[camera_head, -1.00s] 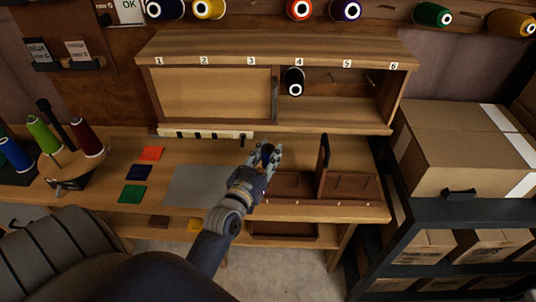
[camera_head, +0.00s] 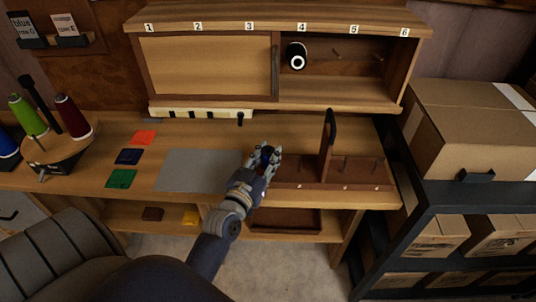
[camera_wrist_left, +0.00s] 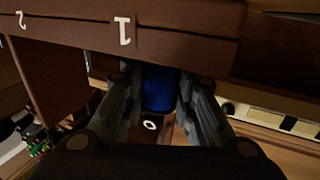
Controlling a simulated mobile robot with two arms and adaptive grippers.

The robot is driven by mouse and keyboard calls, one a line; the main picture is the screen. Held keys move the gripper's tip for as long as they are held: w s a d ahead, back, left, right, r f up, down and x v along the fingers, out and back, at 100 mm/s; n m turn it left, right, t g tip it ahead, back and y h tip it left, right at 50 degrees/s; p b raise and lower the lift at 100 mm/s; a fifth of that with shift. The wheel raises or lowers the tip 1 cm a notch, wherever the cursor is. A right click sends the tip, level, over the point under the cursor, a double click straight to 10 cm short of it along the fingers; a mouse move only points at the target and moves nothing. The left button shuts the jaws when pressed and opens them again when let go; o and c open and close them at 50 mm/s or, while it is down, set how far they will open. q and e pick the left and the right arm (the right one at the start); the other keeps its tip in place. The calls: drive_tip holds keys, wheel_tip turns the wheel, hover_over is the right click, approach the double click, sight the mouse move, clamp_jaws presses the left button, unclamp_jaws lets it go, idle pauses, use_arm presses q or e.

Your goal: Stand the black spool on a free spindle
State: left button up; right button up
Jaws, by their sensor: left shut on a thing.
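The black spool (camera_head: 296,55) with a white core hangs on a peg below number 4 in the right half of the wall cabinet. My left gripper (camera_head: 264,155) is over the bench at the left end of the brown tray (camera_head: 285,186), well below and in front of the black spool. It is shut on a blue spool (camera_wrist_left: 160,90), seen between the fingers in the left wrist view. A small white ring shows below it there; I cannot tell what it belongs to. Bare upright pins (camera_head: 345,166) stand in the tray's right part. My right gripper is not in view.
A round stand (camera_head: 52,160) at the left bears green and dark red spools. Cabinet pegs below 5 and 6 are bare; a panel (camera_head: 205,65) closes the left half. A divider (camera_head: 327,145) rises from the tray. A grey mat (camera_head: 200,170) is clear. Boxes (camera_head: 475,130) stand right.

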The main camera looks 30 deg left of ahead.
use_arm(q)
drive_tip(key=shift+f, duration=0.3)
idle(0.5)
idle(0.3)
drive_tip(key=shift+f, duration=0.1)
drive_tip(key=shift+f, duration=0.25)
drive_tip(key=shift+r, duration=0.1)
drive_tip(key=o, duration=0.8)
